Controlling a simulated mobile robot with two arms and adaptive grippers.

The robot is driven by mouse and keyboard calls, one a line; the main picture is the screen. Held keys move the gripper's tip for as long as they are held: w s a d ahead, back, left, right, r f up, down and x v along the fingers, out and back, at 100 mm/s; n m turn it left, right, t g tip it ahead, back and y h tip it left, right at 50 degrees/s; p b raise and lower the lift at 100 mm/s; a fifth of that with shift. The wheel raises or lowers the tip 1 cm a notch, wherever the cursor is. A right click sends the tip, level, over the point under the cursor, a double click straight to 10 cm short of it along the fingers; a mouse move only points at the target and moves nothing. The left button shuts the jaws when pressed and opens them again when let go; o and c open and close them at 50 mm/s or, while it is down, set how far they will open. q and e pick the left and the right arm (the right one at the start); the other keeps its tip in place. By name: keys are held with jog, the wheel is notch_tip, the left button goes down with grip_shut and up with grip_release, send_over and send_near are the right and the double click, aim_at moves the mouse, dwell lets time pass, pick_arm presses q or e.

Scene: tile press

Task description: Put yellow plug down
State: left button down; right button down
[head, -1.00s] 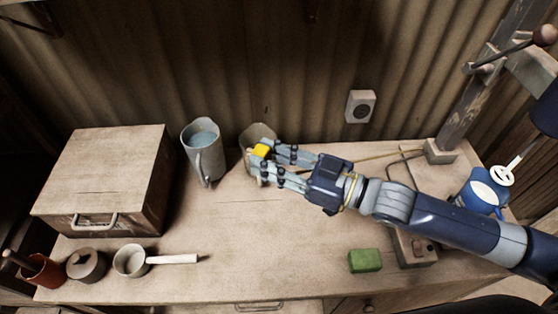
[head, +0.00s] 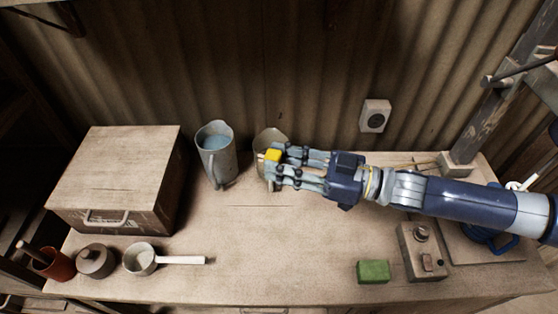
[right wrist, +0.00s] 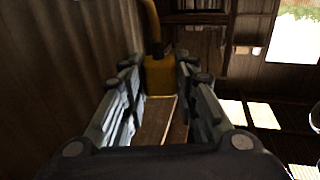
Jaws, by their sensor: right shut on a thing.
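The yellow plug (head: 272,155) is a small yellow block between the fingertips of my right gripper (head: 278,163), which is shut on it. In the right wrist view the plug (right wrist: 160,76) sits between the two fingers at their far ends, with a yellowish cord or stem rising from its top. The gripper is over the back of the workbench (head: 270,225), in front of a pale container (head: 268,138) that it partly hides. I cannot tell whether the plug touches the bench. My left gripper is not in view.
A grey jug (head: 216,158) stands just left of the gripper. A wooden box (head: 115,170) is at the left, with a saucepan (head: 140,260) and lidded pot (head: 96,261) in front. A green block (head: 373,271) and a switch box (head: 422,252) lie at the right front. A socket (head: 375,116) is on the wall.

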jog(key=shift+s+d+n+g+y, duration=0.15)
jog(key=shift+d+n+g, duration=0.3)
jog(key=shift+g, duration=0.3)
jog(key=shift+s+d+n+g+y, duration=0.1)
jog(key=shift+d+n+g+y, duration=0.1)
jog(key=shift+n+g, duration=0.5)
jog(key=shift+s+d+n+g+y, duration=0.15)
jog(key=shift+d+n+g, duration=0.2)
jog(key=shift+g, duration=0.5)
